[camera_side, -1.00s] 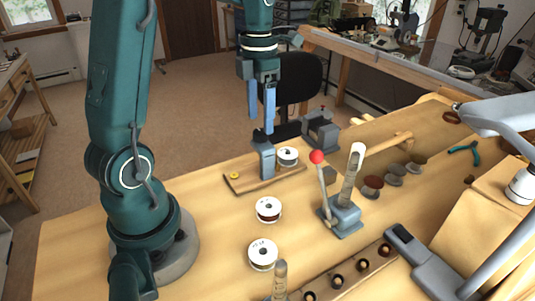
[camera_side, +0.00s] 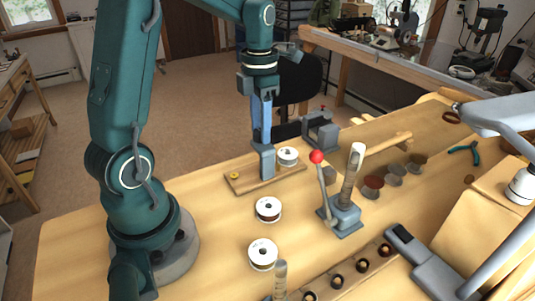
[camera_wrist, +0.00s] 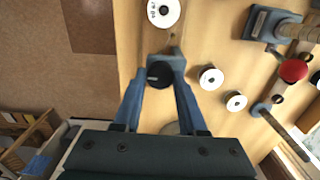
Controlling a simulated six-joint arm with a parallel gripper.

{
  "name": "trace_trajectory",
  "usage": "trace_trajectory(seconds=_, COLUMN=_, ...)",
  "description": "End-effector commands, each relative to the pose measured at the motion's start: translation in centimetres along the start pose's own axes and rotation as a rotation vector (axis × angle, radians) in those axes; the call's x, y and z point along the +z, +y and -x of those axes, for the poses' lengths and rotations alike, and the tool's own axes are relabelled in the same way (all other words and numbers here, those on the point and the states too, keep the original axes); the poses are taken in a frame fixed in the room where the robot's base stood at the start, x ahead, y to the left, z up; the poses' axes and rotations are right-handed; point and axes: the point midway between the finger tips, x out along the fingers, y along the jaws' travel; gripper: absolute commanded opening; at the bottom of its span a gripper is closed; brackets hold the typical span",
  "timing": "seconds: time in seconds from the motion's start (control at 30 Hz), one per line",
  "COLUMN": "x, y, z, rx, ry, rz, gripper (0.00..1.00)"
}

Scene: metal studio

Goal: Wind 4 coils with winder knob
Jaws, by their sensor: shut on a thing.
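The winder (camera_side: 268,165) is a blue-grey upright on a wooden base (camera_side: 292,171), with a white-faced spool (camera_side: 287,157) at its side. The spool also shows at the top of the wrist view (camera_wrist: 164,12). My gripper (camera_side: 261,143) points straight down over the winder. In the wrist view its blue fingers (camera_wrist: 162,75) are shut on the dark round winder knob (camera_wrist: 160,74), one on each side. In the side view the fingers hide the knob. The amount of wire on the spool is too small to tell.
Two white-faced spools (camera_side: 268,209) (camera_side: 263,254) stand in front of the winder. To the right is a lever with a red ball (camera_side: 316,156) beside a wire-wound post (camera_side: 353,172). A grey block (camera_side: 320,131) stands behind. The bench between the arm base and spools is clear.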

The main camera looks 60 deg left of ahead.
Motion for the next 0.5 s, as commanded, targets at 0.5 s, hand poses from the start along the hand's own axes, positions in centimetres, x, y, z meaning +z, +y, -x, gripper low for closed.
trace_trajectory(seconds=0.5, x=0.02, y=-0.02, z=0.09, rx=-0.002, ry=-0.001, rz=-0.315, gripper=0.0)
